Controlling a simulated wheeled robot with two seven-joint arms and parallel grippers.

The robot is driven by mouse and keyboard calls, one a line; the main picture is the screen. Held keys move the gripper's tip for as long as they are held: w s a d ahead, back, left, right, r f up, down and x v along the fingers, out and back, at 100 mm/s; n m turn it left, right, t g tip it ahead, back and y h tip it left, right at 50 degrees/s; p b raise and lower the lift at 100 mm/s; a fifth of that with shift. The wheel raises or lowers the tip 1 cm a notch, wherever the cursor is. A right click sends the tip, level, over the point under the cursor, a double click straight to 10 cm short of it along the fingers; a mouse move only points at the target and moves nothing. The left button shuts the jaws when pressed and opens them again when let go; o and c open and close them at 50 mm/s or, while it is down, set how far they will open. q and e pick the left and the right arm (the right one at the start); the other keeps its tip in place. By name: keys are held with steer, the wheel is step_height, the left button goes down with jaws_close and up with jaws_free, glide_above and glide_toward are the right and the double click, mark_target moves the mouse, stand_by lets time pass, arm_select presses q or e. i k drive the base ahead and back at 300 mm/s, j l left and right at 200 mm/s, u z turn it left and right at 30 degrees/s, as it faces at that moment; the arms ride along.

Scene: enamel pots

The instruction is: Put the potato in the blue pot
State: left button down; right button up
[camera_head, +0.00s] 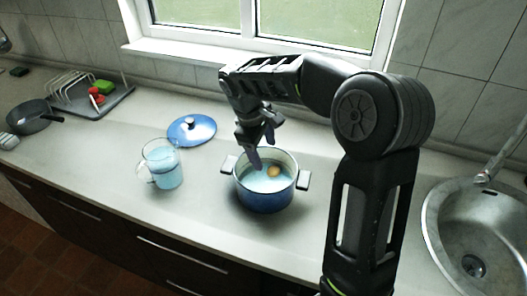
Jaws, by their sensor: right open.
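The blue pot (266,194) stands on the counter without its lid, and its pale inside is visible. The potato (273,171), small and yellowish-brown, shows inside the pot, toward the back of the opening. My right gripper (261,150) is over the back left part of the pot's opening, pointing down, with its fingers apart and nothing between them. The potato is to the right of and below the fingers, apart from them. My left gripper is not in view.
A blue lid (191,128) lies on the counter behind a glass jug (162,167) of bluish liquid. A dish rack (88,95) and a dark pan (33,117) are at the far left. A metal sink (478,240) is at the right. Counter left of the jug is clear.

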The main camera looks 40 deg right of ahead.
mark_target(272, 181)
steer(key=k, duration=1)
